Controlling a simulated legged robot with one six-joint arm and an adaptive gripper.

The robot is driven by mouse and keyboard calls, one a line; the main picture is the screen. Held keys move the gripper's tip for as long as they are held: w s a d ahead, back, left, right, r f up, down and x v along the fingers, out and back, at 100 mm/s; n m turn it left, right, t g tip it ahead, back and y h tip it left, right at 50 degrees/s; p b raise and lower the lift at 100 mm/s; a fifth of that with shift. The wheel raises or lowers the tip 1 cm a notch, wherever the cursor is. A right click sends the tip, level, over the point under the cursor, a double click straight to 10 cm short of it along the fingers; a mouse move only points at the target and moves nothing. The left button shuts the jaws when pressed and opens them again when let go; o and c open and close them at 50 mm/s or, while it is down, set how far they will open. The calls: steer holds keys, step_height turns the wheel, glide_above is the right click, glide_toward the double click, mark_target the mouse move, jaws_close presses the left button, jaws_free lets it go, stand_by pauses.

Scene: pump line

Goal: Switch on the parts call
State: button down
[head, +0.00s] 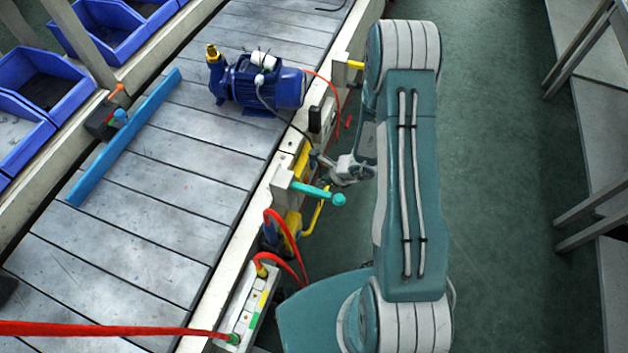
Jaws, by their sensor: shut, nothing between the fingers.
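No label that I can read marks the parts call. Along the near rail of the line, a teal lever (312,190) with a round knob sticks out to the right from a cream box (284,180). Farther up, a short yellow handle (355,64) sticks out from another cream box (340,75). My gripper (322,168) is shut and empty, just above the teal lever in the picture, pointing left towards the rail. Whether it touches anything there, I cannot tell. My arm hides part of the wrist.
A blue pump (258,82) sits on the slatted conveyor (150,215), with a blue bar (130,140) to its left. Blue bins (40,90) line the far side. Red cables (110,329) run to a socket strip (240,310).

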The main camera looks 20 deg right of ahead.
mark_target(306, 179)
steer(key=shift+w+a+f, duration=0.2)
steer(key=shift+w+a, duration=0.45)
steer(key=shift+a, duration=0.3)
steer(key=shift+f, duration=0.1)
steer(key=shift+w+a+f+t+y, duration=0.15)
steer(key=shift+t+y, duration=0.3)
steer(key=shift+y, duration=0.15)
steer(key=shift+w+a+f+t+y, duration=0.1)
steer(key=shift+f+t+y, duration=0.05)
steer(key=shift+t+y, duration=0.4)
steer(key=shift+w+r, duration=0.1)
